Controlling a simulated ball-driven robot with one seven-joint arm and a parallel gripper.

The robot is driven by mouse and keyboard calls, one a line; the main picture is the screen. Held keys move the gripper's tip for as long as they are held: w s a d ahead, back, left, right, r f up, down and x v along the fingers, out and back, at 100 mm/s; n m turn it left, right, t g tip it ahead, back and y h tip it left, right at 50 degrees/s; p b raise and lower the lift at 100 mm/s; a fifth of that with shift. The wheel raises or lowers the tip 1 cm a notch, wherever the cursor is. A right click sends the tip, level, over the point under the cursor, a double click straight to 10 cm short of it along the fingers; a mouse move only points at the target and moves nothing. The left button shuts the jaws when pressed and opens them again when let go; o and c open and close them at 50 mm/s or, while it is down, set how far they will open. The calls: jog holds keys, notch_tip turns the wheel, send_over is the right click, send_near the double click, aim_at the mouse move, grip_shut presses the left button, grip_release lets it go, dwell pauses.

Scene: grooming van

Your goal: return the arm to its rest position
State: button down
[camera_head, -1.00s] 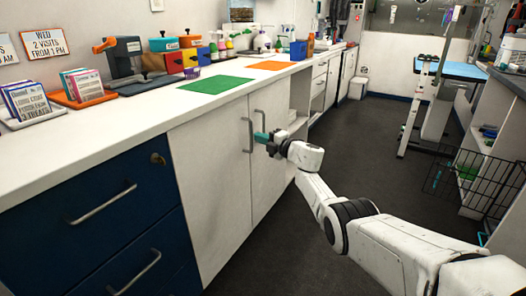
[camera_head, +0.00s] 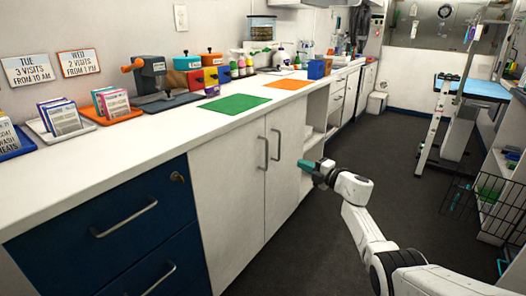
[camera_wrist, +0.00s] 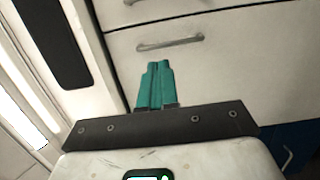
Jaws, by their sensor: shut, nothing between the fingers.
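My gripper (camera_head: 306,166) is at the end of my white arm, in front of the white cabinet doors (camera_head: 229,188) and below the counter's front edge. In the wrist view, the gripper's two teal fingers (camera_wrist: 156,84) lie together with nothing between them. Beyond them is a pale cabinet front with a metal handle (camera_wrist: 170,43). The fingers look apart from the handle, though the exact gap is hard to tell. My arm comes in from the lower right of the head view.
The white counter (camera_head: 136,136) holds a green mat (camera_head: 234,104), an orange mat (camera_head: 287,84), card trays (camera_head: 58,122) and coloured bins (camera_head: 205,78). Navy drawers (camera_head: 115,232) are at left. A wire basket (camera_head: 485,200) and a blue-topped table (camera_head: 478,88) are at right.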

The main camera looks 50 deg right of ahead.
jog(key=w+a+f+m+g+h, duration=0.2)
jog(key=w+a+f+m+h, duration=0.15)
jog(key=a+m+h, duration=0.35)
jog(key=s+a+f+m+g+y, duration=0.1)
jog(key=s+a+f+m+g, duration=0.4)
jog(key=a, duration=0.5)
jog(key=s+a+f+m+g+y, duration=0.1)
jog(key=s+a+f+m+g, duration=0.1)
jog(key=s+a+f+m, duration=0.45)
jog(key=s+a+f+n+g+y, duration=0.15)
jog(key=s+a+g+y, duration=0.25)
jog(key=s+a, duration=0.7)
jog(key=s+a+f+g+y, duration=0.3)
jog(key=s+a, duration=0.6)
jog(key=a, duration=0.3)
notch_tip(320, 180, up, 24)
jog(key=s+a+p, duration=0.1)
jog(key=p, duration=2.3)
jog(key=shift+g, duration=0.4)
